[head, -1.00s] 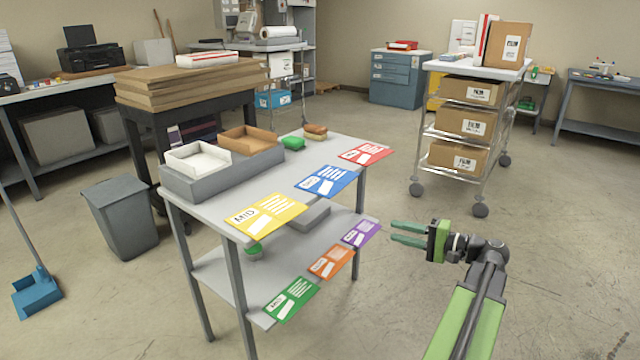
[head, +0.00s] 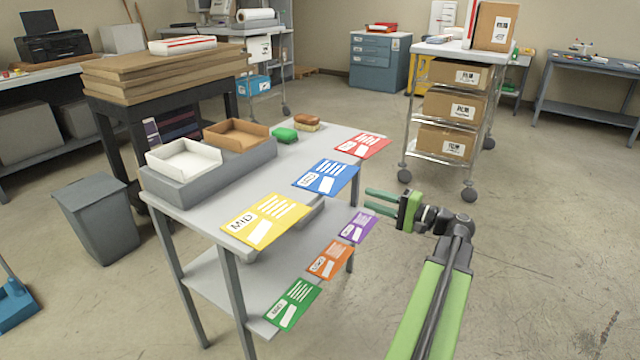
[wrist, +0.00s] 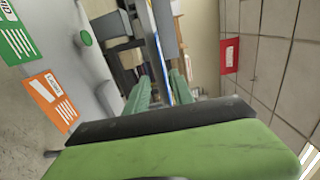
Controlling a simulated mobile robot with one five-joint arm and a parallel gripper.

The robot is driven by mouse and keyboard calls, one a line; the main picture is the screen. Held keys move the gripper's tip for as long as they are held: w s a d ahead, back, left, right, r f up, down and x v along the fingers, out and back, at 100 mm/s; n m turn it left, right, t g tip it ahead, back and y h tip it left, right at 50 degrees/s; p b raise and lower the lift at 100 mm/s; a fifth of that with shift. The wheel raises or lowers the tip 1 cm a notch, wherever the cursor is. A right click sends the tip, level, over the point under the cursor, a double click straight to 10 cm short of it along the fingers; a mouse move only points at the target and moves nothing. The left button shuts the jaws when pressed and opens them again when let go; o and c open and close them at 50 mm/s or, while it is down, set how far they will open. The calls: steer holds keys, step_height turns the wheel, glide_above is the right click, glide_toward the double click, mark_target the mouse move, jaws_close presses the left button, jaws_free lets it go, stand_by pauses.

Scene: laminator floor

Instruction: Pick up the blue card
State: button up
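The blue card (head: 326,177) lies flat on the top of the grey table, at its right edge between the yellow card (head: 264,219) and the red card (head: 363,145). My gripper (head: 367,199) has green fingers and is open and empty. It is just right of the table edge, pointing at the table, apart from the blue card. In the wrist view my open fingers (wrist: 164,90) have a thin blue strip (wrist: 159,55) ahead between them, which looks like the blue card seen edge-on.
The table's lower shelf holds a green card (head: 292,304), an orange card (head: 330,260) and a purple card (head: 357,226) along its edge. A wheeled box rack (head: 405,175) stands behind. Floor on the right is clear.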

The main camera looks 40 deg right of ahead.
mark_target(341, 188)
steer(key=x, duration=1.1)
steer(key=shift+a+r, duration=0.1)
steer(key=shift+r, duration=0.05)
steer(key=shift+s, duration=0.1)
jaws_close()
stand_by(0.9)
